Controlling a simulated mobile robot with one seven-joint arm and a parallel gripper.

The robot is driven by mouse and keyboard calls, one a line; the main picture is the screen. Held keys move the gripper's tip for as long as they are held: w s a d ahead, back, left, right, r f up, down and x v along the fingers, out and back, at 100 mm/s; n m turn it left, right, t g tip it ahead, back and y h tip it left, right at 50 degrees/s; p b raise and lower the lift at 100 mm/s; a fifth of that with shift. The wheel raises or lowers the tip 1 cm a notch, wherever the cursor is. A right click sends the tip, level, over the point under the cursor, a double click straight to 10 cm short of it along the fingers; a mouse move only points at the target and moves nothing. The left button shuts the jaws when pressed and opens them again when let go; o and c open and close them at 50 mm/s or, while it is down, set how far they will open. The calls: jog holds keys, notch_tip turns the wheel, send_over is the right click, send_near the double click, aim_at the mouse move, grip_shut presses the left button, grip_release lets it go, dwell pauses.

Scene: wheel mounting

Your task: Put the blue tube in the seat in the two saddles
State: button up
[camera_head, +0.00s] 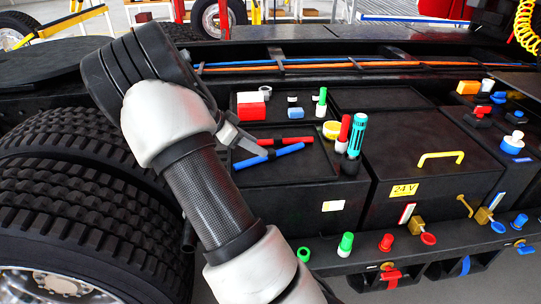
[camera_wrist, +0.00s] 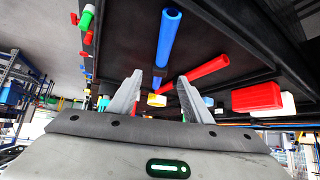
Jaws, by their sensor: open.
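The blue tube (camera_head: 290,149) lies on a black box top in the head view, left of centre, with a dark break near its middle. In the wrist view the blue tube (camera_wrist: 168,38) runs up from between my fingertips, with a dark band near its lower end. My gripper (camera_wrist: 160,75) is open, with a finger on each side of the tube's line and nothing clearly held. In the head view my gripper (camera_head: 250,146) is by the tube's left half. I cannot make out the two saddles clearly; the dark band may be a tube marking or a support.
A red tube (camera_head: 298,141) lies just behind the blue one and also shows in the wrist view (camera_wrist: 208,67). Upright green, red and teal items (camera_head: 356,136) stand at the right. A red block (camera_head: 251,111) sits behind. Large tyres (camera_head: 80,190) fill the left.

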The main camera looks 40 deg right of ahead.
aim_at(270, 155)
jog(key=shift+p+x, duration=0.35)
jog(key=shift+x, duration=2.65)
jog(key=shift+d+r, duration=0.1)
jog(key=shift+r, duration=0.1)
grip_shut()
